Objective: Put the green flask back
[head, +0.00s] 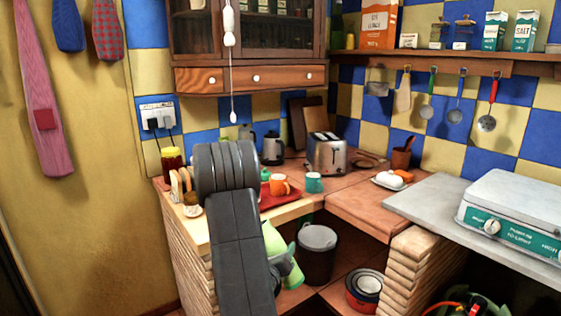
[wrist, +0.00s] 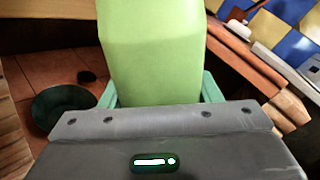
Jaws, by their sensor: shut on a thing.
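The light green flask (head: 293,276) is in my gripper, below the front edge of the left counter in the head view. My dark arm hides part of it there. In the wrist view the flask (wrist: 155,55) fills the top middle, between two teal fingers. My gripper (wrist: 160,92) is shut on the flask, with a finger at each side of it. The flask's ends are not fully seen in the wrist view.
The wooden counter (head: 345,205) holds a toaster (head: 327,153), an orange mug (head: 279,185), a teal cup (head: 314,183) and a red tray (head: 285,200). A dark bin (head: 316,260) and a red pot (head: 363,290) stand below. A grey worktop with a stove (head: 515,215) is at right.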

